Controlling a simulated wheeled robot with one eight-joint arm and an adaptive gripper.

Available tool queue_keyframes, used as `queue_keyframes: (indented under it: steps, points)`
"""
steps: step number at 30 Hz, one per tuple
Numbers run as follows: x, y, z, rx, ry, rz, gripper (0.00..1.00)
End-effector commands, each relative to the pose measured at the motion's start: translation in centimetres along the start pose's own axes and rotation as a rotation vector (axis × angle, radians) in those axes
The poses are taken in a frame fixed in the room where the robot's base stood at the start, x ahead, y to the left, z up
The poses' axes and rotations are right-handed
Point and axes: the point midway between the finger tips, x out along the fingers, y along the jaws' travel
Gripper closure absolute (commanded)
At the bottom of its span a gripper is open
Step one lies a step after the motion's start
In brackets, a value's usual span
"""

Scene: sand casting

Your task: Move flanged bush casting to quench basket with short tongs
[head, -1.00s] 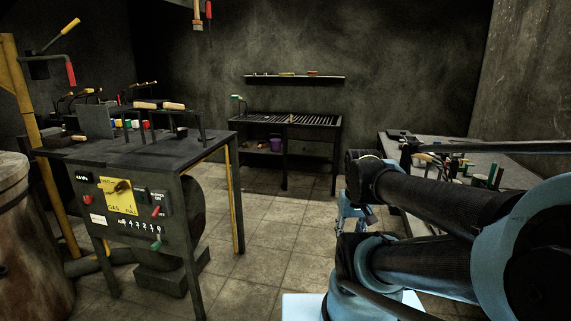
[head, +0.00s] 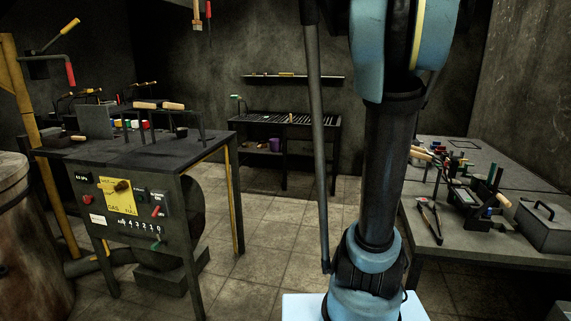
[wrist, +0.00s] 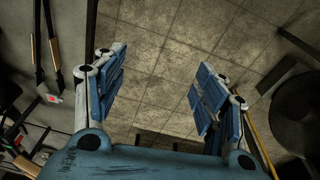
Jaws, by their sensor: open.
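My gripper (wrist: 160,72) is open and empty in the wrist view, with tiled floor behind its fingers. In the head view it is out of the frame; only my arm shows. A dark tong-like tool (head: 430,218) lies near the front edge of the right bench. In the wrist view a two-legged tool with tan handles (wrist: 45,50) lies at the upper left, apart from my fingers; I cannot tell if it is the short tongs. I cannot make out the flanged bush casting or the quench basket in either view.
The right bench (head: 450,252) carries several tools and a dark lidded box (head: 546,226). A control table (head: 205,152) with upright handles stands left, beside a large drum (head: 30,240). A slatted rack (head: 325,119) stands at the back. Tiled floor (head: 270,235) is clear between.

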Motion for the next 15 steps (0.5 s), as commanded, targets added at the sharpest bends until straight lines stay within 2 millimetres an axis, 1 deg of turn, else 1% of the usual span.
queue_keyframes:
  steps: [1,5,6,11,15]
  points:
    - [0.2,1.2,-1.2,0.014,-0.003,0.002,0.35]
    - [0.9,4.3,-3.6,0.035,-0.011,0.003,0.35]
    - [1.2,5.4,-4.3,0.041,-0.013,0.004,0.35]
    - [2.7,9.7,-6.8,0.069,-0.021,0.005,0.35]
    - [4.4,13.9,-8.5,0.092,-0.029,0.006,0.35]
